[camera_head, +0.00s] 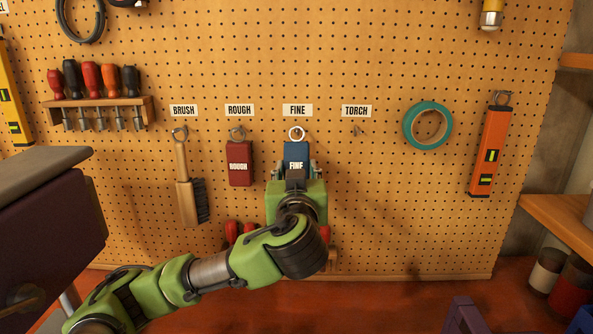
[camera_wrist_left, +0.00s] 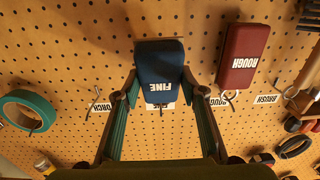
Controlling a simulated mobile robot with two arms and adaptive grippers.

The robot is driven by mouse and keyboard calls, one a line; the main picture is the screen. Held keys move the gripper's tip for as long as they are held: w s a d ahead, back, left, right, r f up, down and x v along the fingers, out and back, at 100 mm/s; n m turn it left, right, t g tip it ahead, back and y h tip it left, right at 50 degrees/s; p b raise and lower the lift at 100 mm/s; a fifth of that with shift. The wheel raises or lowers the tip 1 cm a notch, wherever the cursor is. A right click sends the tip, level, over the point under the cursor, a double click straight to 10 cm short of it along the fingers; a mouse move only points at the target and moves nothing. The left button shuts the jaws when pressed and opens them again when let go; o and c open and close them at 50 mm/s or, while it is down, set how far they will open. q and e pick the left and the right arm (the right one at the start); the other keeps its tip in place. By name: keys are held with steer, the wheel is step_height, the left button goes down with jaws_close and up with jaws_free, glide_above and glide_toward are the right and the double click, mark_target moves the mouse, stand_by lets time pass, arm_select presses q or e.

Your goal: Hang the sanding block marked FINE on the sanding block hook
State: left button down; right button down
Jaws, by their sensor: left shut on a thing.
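The blue sanding block (camera_head: 296,152) marked FINE is upright against or close to the pegboard, under the FINE label (camera_head: 297,110). A pale ring (camera_head: 297,133) shows at its top, where the hook would be; I cannot tell whether the ring is around the hook. My left gripper (camera_head: 296,172) is shut on the block from below and in front, hiding its lower part. In the left wrist view the block (camera_wrist_left: 160,65) appears upside down between the two fingers. My right gripper is not in view.
A dark red ROUGH block (camera_head: 239,164) and a brush (camera_head: 181,165) hang to the left. The TORCH hook (camera_head: 357,131) is bare. Green tape (camera_head: 428,126) and an orange level (camera_head: 489,150) hang to the right. A screwdriver rack (camera_head: 98,108) is at upper left.

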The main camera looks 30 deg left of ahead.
arm_select(q)
steer(key=c, duration=1.2)
jaws_free()
steer(key=v, duration=1.2)
steer(key=shift+s, duration=0.1)
